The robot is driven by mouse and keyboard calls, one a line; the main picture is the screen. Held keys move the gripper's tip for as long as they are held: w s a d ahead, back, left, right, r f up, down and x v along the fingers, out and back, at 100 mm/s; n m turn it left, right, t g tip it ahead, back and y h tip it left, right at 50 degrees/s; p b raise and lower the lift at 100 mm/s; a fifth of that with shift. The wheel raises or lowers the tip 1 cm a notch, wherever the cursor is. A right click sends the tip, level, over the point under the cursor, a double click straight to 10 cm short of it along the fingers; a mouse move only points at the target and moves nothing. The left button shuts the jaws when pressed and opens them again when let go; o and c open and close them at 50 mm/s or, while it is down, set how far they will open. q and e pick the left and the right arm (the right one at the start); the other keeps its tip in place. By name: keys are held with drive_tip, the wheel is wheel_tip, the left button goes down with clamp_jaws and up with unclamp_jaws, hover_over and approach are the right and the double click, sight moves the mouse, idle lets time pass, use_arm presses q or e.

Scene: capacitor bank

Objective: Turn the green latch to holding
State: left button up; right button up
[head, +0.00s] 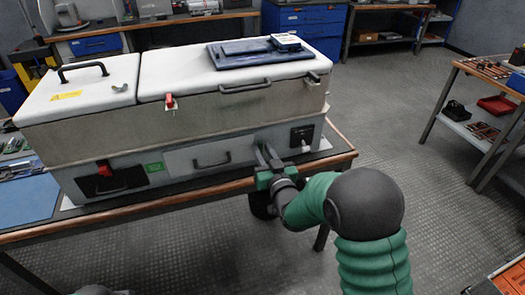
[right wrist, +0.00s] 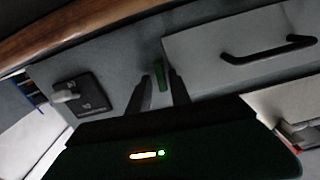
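A small green latch (right wrist: 160,76) shows in the right wrist view on the grey front panel of the equipment case (head: 165,120). It lies between the two dark fingers of my right gripper (right wrist: 160,88), with a gap visible on either side, so the gripper is open around it. Whether the fingertips touch the panel cannot be told. In the head view my right gripper (head: 267,155) is up against the lower front of the case and hides the latch.
A dark switch plate (head: 302,137) with a pale lever sits right of the gripper in the head view. A drawer handle (head: 211,162) is to its left. The workbench edge (head: 190,191) runs just below. Open floor lies to the right.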

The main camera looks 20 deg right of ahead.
drive_tip(key=shift+a, duration=0.1)
clamp_jaws()
drive_tip(key=shift+m, duration=0.4)
drive_tip(key=m, duration=0.3)
drive_tip(key=shift+m, duration=0.3)
drive_tip(key=m, duration=0.3)
drive_tip(key=shift+d+f+m, duration=0.1)
drive_tip(key=shift+d+m, duration=0.15)
drive_tip(key=shift+m, duration=0.05)
drive_tip(key=m, duration=0.5)
drive_tip(key=shift+d+p, duration=0.1)
drive_tip(key=shift+p, duration=0.25)
drive_tip(key=shift+f+m+p, duration=0.15)
drive_tip(key=shift+m+p, duration=0.1)
drive_tip(key=shift+m, duration=0.75)
drive_tip(key=shift+f+m+p, duration=0.1)
drive_tip(key=shift+m+p, duration=0.1)
drive_tip(key=shift+m, duration=0.8)
drive_tip(key=shift+f, duration=0.1)
